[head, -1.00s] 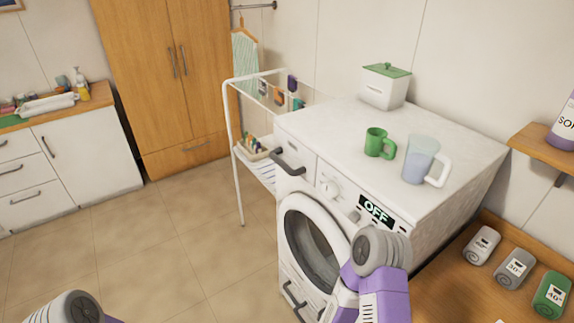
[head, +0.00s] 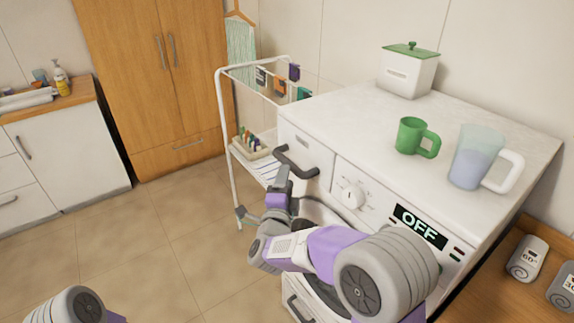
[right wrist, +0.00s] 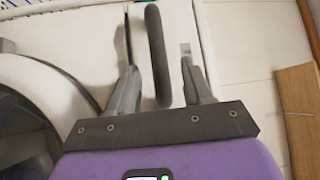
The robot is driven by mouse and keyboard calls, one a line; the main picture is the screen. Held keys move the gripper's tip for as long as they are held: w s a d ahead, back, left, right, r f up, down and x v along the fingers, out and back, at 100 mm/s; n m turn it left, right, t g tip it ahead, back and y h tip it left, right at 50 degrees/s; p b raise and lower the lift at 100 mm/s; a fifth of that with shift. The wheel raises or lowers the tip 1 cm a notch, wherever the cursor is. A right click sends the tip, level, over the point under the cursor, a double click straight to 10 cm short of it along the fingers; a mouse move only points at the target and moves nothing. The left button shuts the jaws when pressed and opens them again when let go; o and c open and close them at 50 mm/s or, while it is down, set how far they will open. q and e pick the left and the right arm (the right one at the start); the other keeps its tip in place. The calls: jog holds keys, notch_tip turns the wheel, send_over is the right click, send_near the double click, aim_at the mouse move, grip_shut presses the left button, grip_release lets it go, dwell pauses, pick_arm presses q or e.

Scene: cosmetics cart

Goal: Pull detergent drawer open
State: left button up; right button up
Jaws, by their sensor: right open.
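The detergent drawer (head: 305,152) is the white panel at the upper left of the washing machine front, and it looks closed. Its dark curved handle (head: 297,163) sticks out from it. My right gripper (head: 280,183) is at the handle in the head view. In the right wrist view my right gripper (right wrist: 157,62) is open, with the handle (right wrist: 155,45) between its two fingers. A gap shows on both sides of the handle. My left gripper is out of view; only part of my left arm shows at the bottom left.
The washing machine top (head: 365,125) bears a green mug (head: 410,137), a jug (head: 474,160) and a white box with a green lid (head: 407,72). A white drying rack (head: 222,120) stands close on the left. The floor left of the machine is clear.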

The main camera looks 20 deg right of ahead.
jog(key=shift+x, duration=3.15)
jog(key=shift+f, duration=0.1)
grip_shut()
